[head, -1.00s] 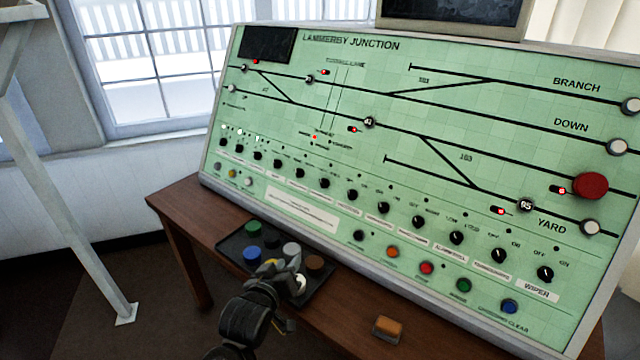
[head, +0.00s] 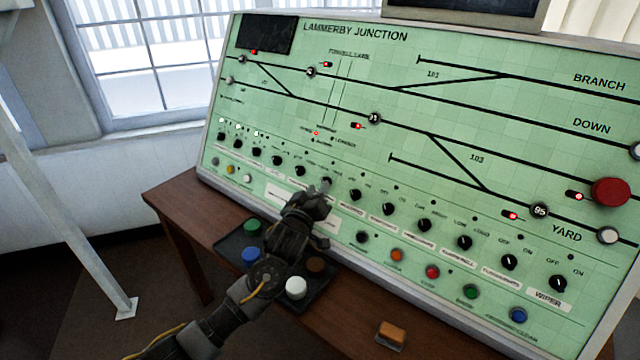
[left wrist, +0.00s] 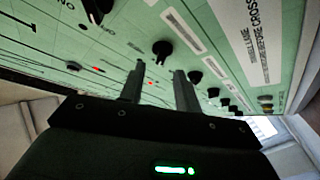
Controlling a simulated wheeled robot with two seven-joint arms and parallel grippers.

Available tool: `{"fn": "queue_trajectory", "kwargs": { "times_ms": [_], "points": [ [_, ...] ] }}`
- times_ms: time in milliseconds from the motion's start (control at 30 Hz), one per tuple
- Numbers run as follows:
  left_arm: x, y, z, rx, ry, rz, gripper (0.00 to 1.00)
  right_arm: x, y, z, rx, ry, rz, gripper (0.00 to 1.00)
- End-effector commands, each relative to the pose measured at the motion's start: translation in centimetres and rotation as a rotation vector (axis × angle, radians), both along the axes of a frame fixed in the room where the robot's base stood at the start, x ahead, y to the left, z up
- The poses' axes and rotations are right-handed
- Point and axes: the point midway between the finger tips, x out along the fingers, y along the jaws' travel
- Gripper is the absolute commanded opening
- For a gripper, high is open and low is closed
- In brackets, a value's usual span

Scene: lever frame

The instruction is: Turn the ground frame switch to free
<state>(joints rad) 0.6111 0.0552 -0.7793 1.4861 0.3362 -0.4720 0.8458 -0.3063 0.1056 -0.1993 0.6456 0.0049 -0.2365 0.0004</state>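The green panel (head: 330,95) carries a sloping row of black rotary knobs, with small labels mostly too blurred to read. I cannot tell which knob is marked ground frame. My left gripper (head: 322,188) is at the panel face, close to a black knob (head: 327,181) in the middle of the row. In the left wrist view its two fingers (left wrist: 158,88) are apart with nothing between them. A black knob (left wrist: 162,48) shows just beyond the fingertips, roughly in line with the gap. Whether the fingers touch any knob is unclear. My right gripper is out of view.
A dark tray (head: 232,246) on the wooden desk holds green (head: 252,226), blue (head: 251,256) and white (head: 296,287) round pieces. An orange block (head: 391,333) lies near the desk's front edge. Coloured push buttons and a big red button (head: 611,192) sit on the panel.

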Motion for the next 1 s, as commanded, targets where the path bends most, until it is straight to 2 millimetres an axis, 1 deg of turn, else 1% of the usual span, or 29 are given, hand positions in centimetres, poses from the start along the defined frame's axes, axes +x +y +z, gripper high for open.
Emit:
{"fn": "queue_trajectory", "kwargs": {
  "times_ms": [33, 100, 233, 400, 600, 667, 867, 1000],
  "points": [
    [0.8, -0.2, 0.1, 0.001, -0.001, 0.001, 0.33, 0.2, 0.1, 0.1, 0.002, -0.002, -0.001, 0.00],
    [1.6, -0.4, 0.1, 0.001, 0.000, 0.002, 0.33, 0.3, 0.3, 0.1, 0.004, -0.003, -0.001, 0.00],
    [2.5, -0.8, 0.0, 0.001, -0.001, 0.001, 0.33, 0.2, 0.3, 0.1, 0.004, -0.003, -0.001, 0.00],
    [2.9, -1.0, 0.0, 0.000, 0.000, 0.000, 0.33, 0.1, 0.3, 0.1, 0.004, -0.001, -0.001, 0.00],
    [3.0, -0.9, 0.0, -0.001, 0.000, 0.000, 0.33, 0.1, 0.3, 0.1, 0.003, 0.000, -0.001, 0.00],
    [2.9, -0.9, 0.0, -0.001, 0.001, 0.001, 0.26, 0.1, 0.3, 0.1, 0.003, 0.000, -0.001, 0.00],
    [2.9, -0.9, 0.0, 0.000, 0.000, 0.001, 0.00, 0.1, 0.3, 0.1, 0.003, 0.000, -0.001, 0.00],
    [2.9, -0.9, 0.0, 0.000, 0.000, 0.001, 0.00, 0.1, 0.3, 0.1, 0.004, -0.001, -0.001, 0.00]
  ]
}}
